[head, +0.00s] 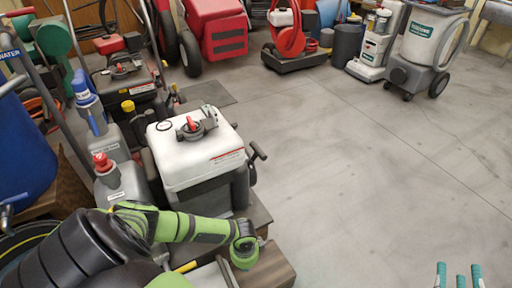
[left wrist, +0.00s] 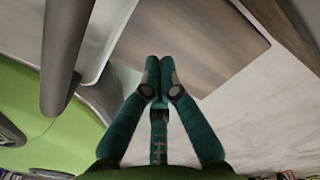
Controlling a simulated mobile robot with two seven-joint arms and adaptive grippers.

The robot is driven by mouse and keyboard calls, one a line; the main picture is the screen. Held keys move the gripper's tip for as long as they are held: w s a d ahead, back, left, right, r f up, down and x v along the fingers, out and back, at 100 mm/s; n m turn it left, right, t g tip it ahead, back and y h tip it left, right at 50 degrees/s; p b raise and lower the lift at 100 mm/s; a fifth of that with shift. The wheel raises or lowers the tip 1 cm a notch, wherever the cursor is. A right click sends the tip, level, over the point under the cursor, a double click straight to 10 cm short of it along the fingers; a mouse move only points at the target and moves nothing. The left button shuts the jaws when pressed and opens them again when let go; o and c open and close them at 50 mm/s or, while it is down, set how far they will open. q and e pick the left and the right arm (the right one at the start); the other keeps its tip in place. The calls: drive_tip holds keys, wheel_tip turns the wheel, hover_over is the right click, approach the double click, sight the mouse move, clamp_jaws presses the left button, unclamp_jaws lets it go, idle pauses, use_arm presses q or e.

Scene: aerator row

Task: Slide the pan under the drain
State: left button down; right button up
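No pan can be told for sure. A pale grey flat-edged piece (head: 213,274) shows low in the head view beside my left wrist, partly hidden by the arm. The white-topped machine (head: 200,155) stands just beyond my left arm; I cannot make out a drain on it. My left gripper's fingers are hidden in the head view. In the left wrist view my left gripper (left wrist: 160,72) has its teal fingertips together, with nothing seen between them, over or near a brown wooden surface (left wrist: 195,35). My right gripper (head: 459,277) is at the bottom right, fingers apart and empty.
A brown wooden block (head: 268,272) lies by my left wrist. Grey jugs with a red cap (head: 118,184) and a blue cap (head: 97,120) stand left of the machine. Red and grey machines line the back. The concrete floor (head: 370,190) at right is clear.

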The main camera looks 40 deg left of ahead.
drive_tip(key=s+d+f+g+h+p, duration=0.1)
drive_tip(key=s+d+f+g+h, duration=0.1)
drive_tip(key=f, duration=0.6)
drive_tip(key=s+d+f+m+g+h+p, duration=0.1)
drive_tip(key=s+d+f+g+h+p, duration=0.1)
drive_tip(key=s+d+f+g, duration=0.3)
wheel_tip(320, 180, down, 4)
drive_tip(key=s+g, duration=0.1)
drive_tip(key=g, duration=0.3)
drive_tip(key=shift+s+m, duration=0.25)
drive_tip(key=shift+m, duration=0.05)
idle(0.6)
drive_tip(key=shift+r, duration=0.1)
